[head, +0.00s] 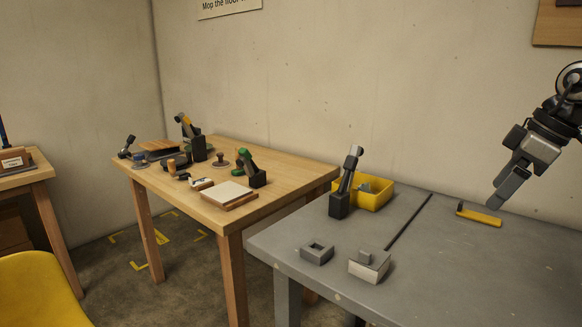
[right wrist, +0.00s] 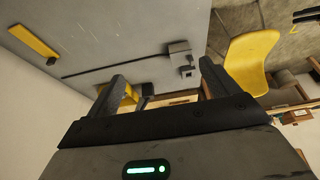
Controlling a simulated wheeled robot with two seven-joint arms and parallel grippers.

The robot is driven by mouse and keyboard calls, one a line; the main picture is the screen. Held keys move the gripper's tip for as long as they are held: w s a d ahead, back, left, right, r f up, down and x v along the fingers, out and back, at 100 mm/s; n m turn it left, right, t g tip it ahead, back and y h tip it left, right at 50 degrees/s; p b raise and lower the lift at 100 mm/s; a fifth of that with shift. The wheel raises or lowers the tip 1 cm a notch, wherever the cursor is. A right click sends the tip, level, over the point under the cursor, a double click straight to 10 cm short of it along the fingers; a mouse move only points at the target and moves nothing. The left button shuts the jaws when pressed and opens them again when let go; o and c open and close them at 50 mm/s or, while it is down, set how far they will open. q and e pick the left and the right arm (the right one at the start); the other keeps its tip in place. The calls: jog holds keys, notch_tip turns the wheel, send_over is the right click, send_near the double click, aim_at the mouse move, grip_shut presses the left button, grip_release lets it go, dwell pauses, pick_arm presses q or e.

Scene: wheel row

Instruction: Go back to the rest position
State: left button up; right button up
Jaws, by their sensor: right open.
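My right gripper (head: 505,190) hangs at the right of the head view, above the back of the grey table (head: 460,270). It points down and to the left, and nothing shows in it. In the right wrist view its two fingers (right wrist: 160,85) stand wide apart with no object between them. It is apart from the yellow bar (head: 480,217) lying on the table below it, which also shows in the right wrist view (right wrist: 33,42). My left gripper is in neither view.
On the grey table are a yellow bin (head: 376,197), a black holder with an upright tool (head: 340,204), a hollow grey block (head: 317,254) and a pale-fronted block (head: 369,267). A wooden table (head: 285,175) with several tools adjoins. A yellow chair (head: 40,290) stands at left.

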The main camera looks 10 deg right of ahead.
jog(key=w+a+f+n+y, duration=0.2)
jog(key=a+f+n+y, duration=0.15)
jog(key=a, duration=0.65)
jog(key=w+a+f+n+y, duration=0.3)
jog(key=a+f+n, duration=0.1)
jog(key=a, duration=0.5)
jog(key=s+a+f+n+t+y+p, duration=0.15)
jog(key=a+y, duration=0.25)
jog(key=a, duration=0.5)
jog(key=s+a+f+n+y+p, duration=0.1)
jog(key=s+a+f+y, duration=0.15)
jog(key=a+y, duration=0.45)
pick_arm(q)
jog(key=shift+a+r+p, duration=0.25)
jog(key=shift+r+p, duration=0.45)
jog(key=shift+p, duration=0.05)
pick_arm(e)
jog(key=s+d+f+m+t+h, duration=0.2)
jog(key=s+f+m+t+h, duration=0.3)
jog(key=s+f+m+h, duration=1)
jog(key=s+f+h, duration=0.2)
jog(key=s+f, duration=0.1)
jog(key=f, duration=0.3)
jog(key=shift+d+f+m, duration=0.3)
jog(key=shift+d+m, duration=0.1)
